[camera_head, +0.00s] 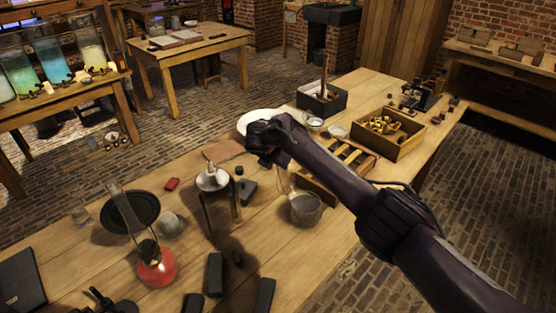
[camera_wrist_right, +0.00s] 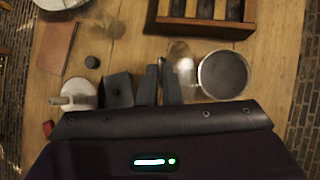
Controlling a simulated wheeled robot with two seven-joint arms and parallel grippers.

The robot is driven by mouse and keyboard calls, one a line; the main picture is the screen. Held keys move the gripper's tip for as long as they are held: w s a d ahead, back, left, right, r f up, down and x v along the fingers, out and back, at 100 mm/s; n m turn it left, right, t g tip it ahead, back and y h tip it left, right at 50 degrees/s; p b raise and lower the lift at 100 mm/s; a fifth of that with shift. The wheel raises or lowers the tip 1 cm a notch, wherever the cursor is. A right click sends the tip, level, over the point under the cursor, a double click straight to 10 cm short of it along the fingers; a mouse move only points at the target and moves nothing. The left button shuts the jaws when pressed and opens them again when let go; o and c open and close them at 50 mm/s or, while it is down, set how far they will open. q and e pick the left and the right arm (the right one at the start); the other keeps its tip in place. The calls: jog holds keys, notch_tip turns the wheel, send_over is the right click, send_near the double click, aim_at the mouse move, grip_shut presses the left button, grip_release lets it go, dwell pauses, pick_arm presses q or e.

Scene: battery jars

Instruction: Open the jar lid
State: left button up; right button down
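A round white lid with a knob (camera_head: 212,179) sits on top of a tall glass-like body with dark edges (camera_head: 221,212), left of the table's middle. The white lid also shows in the right wrist view (camera_wrist_right: 75,95), left of the fingers. My right gripper (camera_head: 262,150) is above the table, up and to the right of the lid and apart from it. In the right wrist view its two dark fingers (camera_wrist_right: 159,80) lie close together with nothing visible between them. My left gripper is not in view.
A clear glass (camera_head: 284,180) and a grey metal cup (camera_head: 306,209) stand right of the lidded thing. A black block (camera_head: 247,191) lies beside it. A red-based lamp (camera_head: 156,270) stands front left. A white plate (camera_head: 255,118) and wooden crate (camera_head: 388,134) are farther back.

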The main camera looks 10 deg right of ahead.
jog(key=c, duration=1.6)
grip_release()
jog(key=shift+r, duration=0.1)
jog(key=v, duration=0.7)
jog(key=shift+s+a+r, duration=0.2)
jog(key=shift+s+r, duration=0.05)
